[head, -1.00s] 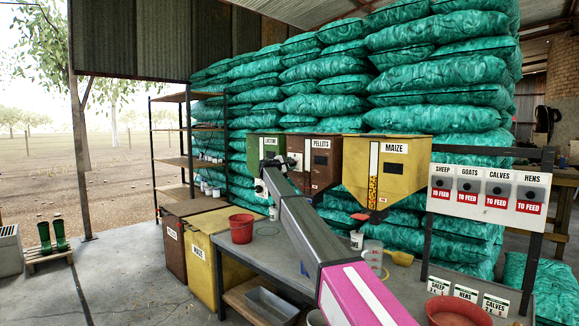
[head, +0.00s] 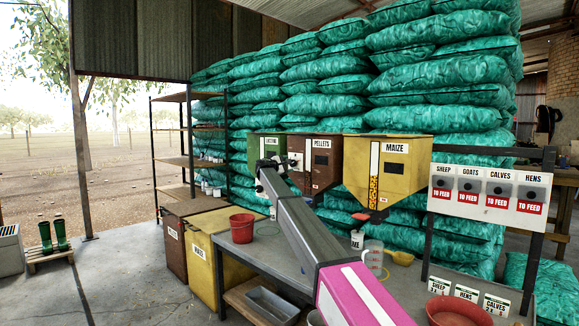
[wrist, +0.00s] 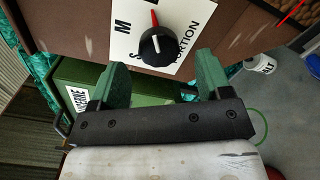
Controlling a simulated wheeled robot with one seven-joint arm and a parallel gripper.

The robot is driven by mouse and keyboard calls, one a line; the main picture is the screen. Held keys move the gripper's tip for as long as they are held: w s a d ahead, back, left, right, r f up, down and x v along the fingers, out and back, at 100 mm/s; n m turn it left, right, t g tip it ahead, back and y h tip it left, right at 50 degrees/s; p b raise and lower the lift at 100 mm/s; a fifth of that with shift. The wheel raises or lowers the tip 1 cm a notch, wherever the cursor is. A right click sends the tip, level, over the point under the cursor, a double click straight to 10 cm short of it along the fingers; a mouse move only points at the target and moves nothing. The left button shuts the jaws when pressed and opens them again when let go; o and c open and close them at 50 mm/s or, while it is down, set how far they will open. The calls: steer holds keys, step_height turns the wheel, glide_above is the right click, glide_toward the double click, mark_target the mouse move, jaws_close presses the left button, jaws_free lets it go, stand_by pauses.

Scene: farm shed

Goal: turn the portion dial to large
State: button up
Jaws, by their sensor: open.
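The portion dial (wrist: 157,47) is a round black knob on a white plate on the brown pellets hopper (head: 322,165). In the wrist view its red pointer (wrist: 154,18) points up, just right of the letter M. An S shows at the lower left and another mark is cut off at the top edge. My gripper (wrist: 162,72) is open and empty, its two green fingers spread just below the dial, one on each side. No contact with the knob shows.
The green lucerne hopper (head: 264,146) stands left of the pellets hopper, the yellow maize hopper (head: 405,175) right of it. Below are a bench (head: 262,251) with a red bucket (head: 241,228), a jug (head: 373,256) and a white cup (head: 357,240). Stacked green sacks fill the back.

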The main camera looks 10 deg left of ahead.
steer(key=v, duration=0.8)
steer(key=shift+s, duration=0.1)
steer(key=shift+s+a, duration=0.1)
steer(key=shift+s, duration=0.05)
